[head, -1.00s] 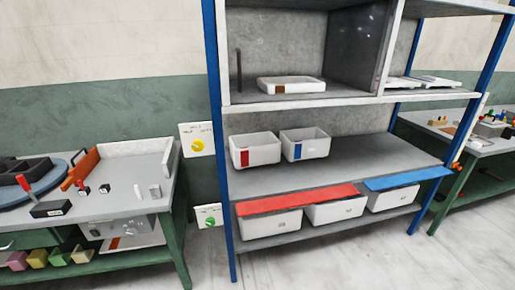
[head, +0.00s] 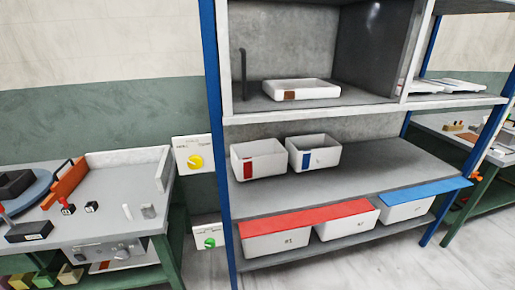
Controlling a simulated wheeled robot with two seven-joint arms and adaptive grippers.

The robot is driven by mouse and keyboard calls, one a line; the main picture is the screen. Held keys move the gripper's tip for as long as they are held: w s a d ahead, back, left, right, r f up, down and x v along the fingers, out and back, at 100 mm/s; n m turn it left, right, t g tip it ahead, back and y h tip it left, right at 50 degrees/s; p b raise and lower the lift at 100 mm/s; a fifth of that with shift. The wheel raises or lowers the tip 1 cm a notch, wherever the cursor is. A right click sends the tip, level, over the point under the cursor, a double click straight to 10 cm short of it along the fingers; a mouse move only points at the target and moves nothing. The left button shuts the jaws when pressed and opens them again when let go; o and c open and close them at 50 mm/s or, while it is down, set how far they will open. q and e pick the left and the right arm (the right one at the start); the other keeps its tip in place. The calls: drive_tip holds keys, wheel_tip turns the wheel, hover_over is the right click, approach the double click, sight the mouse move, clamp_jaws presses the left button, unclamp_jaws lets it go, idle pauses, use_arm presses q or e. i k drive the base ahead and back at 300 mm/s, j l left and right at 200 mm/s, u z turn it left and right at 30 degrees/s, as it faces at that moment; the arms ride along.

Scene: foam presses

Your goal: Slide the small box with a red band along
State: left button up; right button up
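A small white open box with a red band (head: 265,164) stands upright on the shelf's middle board, near its left end. The red band is a vertical stripe on its front left. A similar white box with a blue band (head: 321,155) stands close on its right. I cannot tell whether the two touch. Neither of my grippers is in view.
The middle board (head: 385,165) is clear to the right of the boxes. A blue post (head: 214,110) bounds its left. Below are white bins under a red strip (head: 305,218) and a blue strip (head: 425,190). A workbench (head: 105,215) stands left.

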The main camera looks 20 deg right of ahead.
sight(255, 159)
drive_tip(key=i+l+u, duration=0.1)
drive_tip(key=i, duration=0.3)
drive_tip(key=i+l+u, duration=0.1)
drive_tip(key=i, duration=0.35)
drive_tip(key=i+l+u, duration=0.15)
drive_tip(key=i, duration=0.25)
drive_tip(key=l, duration=0.1)
